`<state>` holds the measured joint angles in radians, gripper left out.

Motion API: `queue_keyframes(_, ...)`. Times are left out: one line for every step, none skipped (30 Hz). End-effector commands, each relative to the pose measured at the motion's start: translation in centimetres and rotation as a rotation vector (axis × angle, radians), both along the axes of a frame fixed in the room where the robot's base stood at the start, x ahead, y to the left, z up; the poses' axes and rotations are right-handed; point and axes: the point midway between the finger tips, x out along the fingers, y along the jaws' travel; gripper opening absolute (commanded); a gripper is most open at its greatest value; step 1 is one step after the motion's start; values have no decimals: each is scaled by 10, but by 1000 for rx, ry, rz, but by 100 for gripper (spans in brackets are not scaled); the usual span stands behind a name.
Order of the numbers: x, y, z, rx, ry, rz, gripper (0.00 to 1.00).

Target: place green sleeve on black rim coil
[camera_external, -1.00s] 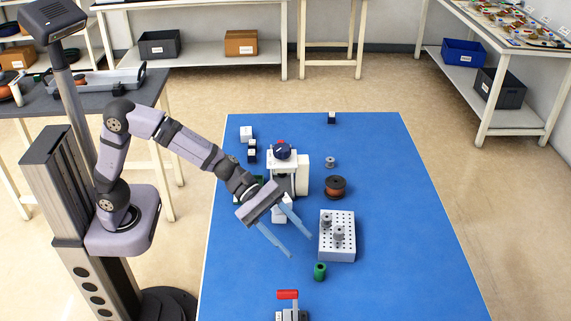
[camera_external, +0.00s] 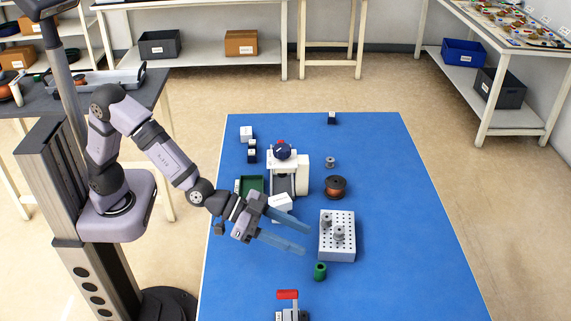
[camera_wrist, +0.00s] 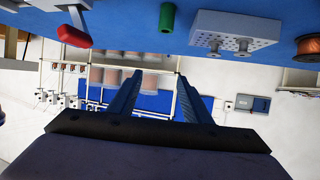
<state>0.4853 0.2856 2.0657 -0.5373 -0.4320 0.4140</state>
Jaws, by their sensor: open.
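The green sleeve (camera_external: 320,271) stands upright on the blue table in front of the perforated block. It also shows at the top of the wrist view (camera_wrist: 167,17). The coil (camera_external: 336,187), copper wound with dark rims, lies behind the block; part of it shows at the right edge of the wrist view (camera_wrist: 308,48). My gripper (camera_external: 307,239) is open and empty, above the table to the left of the block, pointing right. In the wrist view its two fingers (camera_wrist: 160,95) are spread with nothing between them. The sleeve is apart from the gripper.
The white perforated block (camera_external: 337,250) holds grey spools. A red-handled clamp (camera_external: 288,296) is at the front. A white machine with a dark blue knob (camera_external: 282,152), a green tray (camera_external: 251,184) and small boxes stand behind my gripper. The table's right side is clear.

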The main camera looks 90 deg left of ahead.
Motion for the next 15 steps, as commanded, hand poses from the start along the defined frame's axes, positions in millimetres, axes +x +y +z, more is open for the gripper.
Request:
queue_keyframes(0,0,-14,2,4,0,45)
queue_keyframes(0,0,-22,2,5,1,45)
queue_keyframes(0,0,-31,0,5,2,45)
queue_keyframes(0,0,-37,-1,4,0,45)
queue_keyframes(0,1,-45,0,6,2,45)
queue_keyframes(0,0,-53,-2,6,2,45)
queue_keyframes(0,0,-58,-3,5,2,45)
queue_keyframes(0,0,-62,-4,4,1,45)
queue_keyframes(0,0,-71,-3,5,2,45)
queue_keyframes(0,0,-75,-4,4,3,45)
queue_keyframes(1,0,-78,-5,3,4,45)
queue_keyframes(1,0,-81,-6,3,3,45)
queue_keyframes(1,0,-83,-6,2,3,45)
queue_keyframes(1,0,-84,-7,1,3,45)
queue_keyframes(1,0,-85,-7,1,3,45)
